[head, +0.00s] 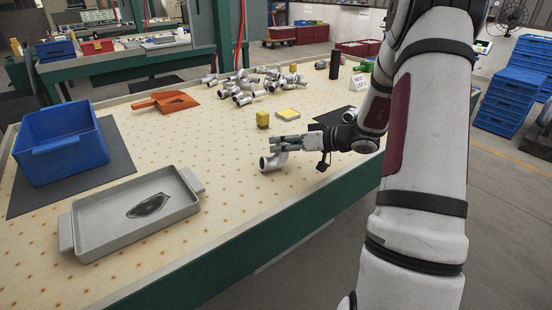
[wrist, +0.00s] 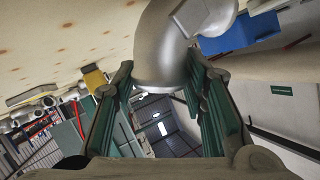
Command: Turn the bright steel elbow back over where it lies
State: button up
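The bright steel elbow (head: 271,162) is near the front edge of the speckled table in the head view. In the wrist view the elbow (wrist: 162,50) fills the top middle, with its round collar between my two fingertips. My gripper (head: 284,144) reaches in level from the right. In the wrist view my gripper (wrist: 162,75) has a green-padded finger against each side of the collar, so it looks shut on the elbow.
A grey tray (head: 92,240) with a dark piece in it lies front left. Behind it are a blue bin (head: 24,158) on a dark mat and an orange scoop (head: 166,102). The table's front middle is clear.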

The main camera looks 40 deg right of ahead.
grip_shut()
jog(key=shift+r, duration=0.1)
jog(key=shift+r, duration=0.8)
notch_tip(320, 180, up, 2)
jog(key=shift+r, duration=0.1)
jog(key=s+d, duration=0.2)
jog(key=s, duration=0.5)
jog(key=s+d+r, duration=0.1)
jog(key=s+d, duration=0.2)
jog(key=s, duration=0.5)
jog(key=shift+d+p, duration=0.35)
jog(key=shift+p, duration=0.05)
